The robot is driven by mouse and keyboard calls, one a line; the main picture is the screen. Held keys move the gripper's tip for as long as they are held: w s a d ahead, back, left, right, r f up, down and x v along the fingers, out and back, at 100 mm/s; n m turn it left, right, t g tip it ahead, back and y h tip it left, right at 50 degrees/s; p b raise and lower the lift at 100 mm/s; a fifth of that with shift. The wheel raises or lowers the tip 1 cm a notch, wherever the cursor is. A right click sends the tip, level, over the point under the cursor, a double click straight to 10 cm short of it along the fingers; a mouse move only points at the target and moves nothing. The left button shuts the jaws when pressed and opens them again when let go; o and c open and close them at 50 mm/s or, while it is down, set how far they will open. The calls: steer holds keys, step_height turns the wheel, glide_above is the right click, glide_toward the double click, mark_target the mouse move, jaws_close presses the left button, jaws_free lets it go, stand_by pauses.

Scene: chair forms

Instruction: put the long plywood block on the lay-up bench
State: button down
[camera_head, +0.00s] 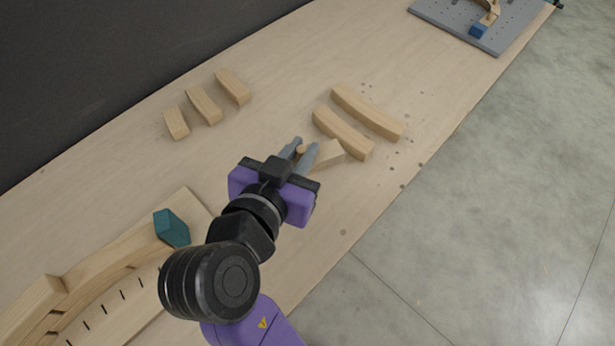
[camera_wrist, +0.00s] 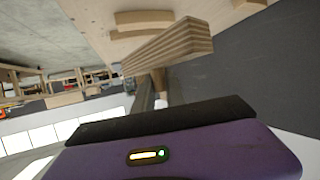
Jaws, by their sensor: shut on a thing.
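My gripper (camera_head: 303,155) is shut on a plywood block and points down toward the wooden bench top (camera_head: 365,210). The pale block (camera_head: 328,155) shows just beyond the fingers in the head view, partly hidden by them. In the wrist view the plywood block (camera_wrist: 170,48) is tilted and shows striped layers along its edge. Whether the block touches the bench I cannot tell.
Two curved wooden pieces (camera_head: 367,113) (camera_head: 343,133) lie beside the held block. Several short blocks (camera_head: 204,105) lie at upper left. A wooden form (camera_head: 105,262) with a teal block (camera_head: 172,228) is at lower left. A grey perforated plate (camera_head: 508,35) is at the far right end.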

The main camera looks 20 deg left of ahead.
step_height(320, 180, down, 15)
steer(key=shift+p, duration=0.6)
steer(key=shift+f, duration=0.2)
steer(key=c, duration=1.4)
jaws_free()
steer(key=shift+r, duration=0.15)
steer(key=shift+s+r, duration=0.1)
steer(key=shift+r, duration=0.05)
steer(key=b+v, duration=0.2)
steer(key=v, duration=0.9)
steer(key=shift+s, duration=0.4)
